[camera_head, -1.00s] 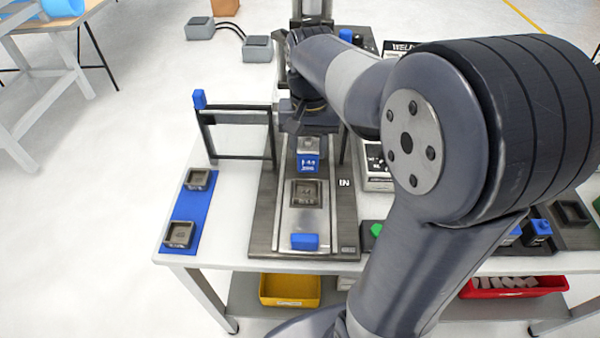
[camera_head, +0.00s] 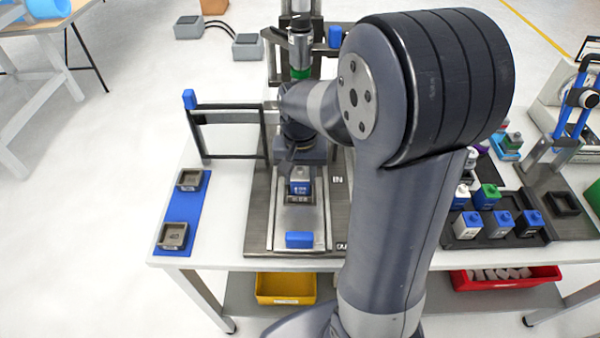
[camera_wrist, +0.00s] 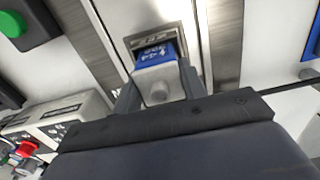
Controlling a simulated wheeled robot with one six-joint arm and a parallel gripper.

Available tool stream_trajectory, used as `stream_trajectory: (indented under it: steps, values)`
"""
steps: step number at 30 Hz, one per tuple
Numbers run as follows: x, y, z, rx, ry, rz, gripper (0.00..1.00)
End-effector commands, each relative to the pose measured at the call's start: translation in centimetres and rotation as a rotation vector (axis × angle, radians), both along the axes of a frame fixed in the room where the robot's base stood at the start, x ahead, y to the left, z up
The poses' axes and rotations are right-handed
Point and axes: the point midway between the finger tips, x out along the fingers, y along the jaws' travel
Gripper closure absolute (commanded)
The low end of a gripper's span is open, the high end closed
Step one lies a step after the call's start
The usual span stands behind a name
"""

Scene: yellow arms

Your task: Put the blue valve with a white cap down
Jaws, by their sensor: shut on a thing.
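The blue valve with a white cap (camera_head: 300,185) is at the grey square holder (camera_head: 299,198) on the metal plate of the welding station. It looks upright, and whether its base rests fully in the holder is hard to tell. My gripper (camera_head: 299,168) comes down from above and is around it. In the wrist view, the valve (camera_wrist: 155,54) shows its blue body and pale cap between the two fingers (camera_wrist: 157,88), which are shut on it. The holder's rim (camera_wrist: 150,42) shows just beyond the valve.
A blue block (camera_head: 299,240) lies in front of the holder. A black frame (camera_head: 230,115) stands at the left, near a blue strip (camera_head: 182,212) with two empty square holders. A black tray (camera_head: 497,240) with several valves is at the right. A yellow bin (camera_head: 286,288) is below.

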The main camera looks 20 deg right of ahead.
Motion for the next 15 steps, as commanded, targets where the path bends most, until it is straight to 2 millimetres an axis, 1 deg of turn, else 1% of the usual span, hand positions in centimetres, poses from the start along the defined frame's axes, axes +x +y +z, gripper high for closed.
stream_trajectory:
  steps: [4, 5, 12, 15]
  values:
    - [0.01, 0.01, -0.38, 0.000, 0.000, 0.000, 0.85]
    - [0.01, 0.00, -0.38, 0.000, 0.000, 0.000, 0.59]
    - [0.01, 0.00, -0.28, 0.000, 0.000, 0.000, 0.40]
    - [0.01, 0.01, -0.27, 0.000, 0.000, 0.000, 0.39]
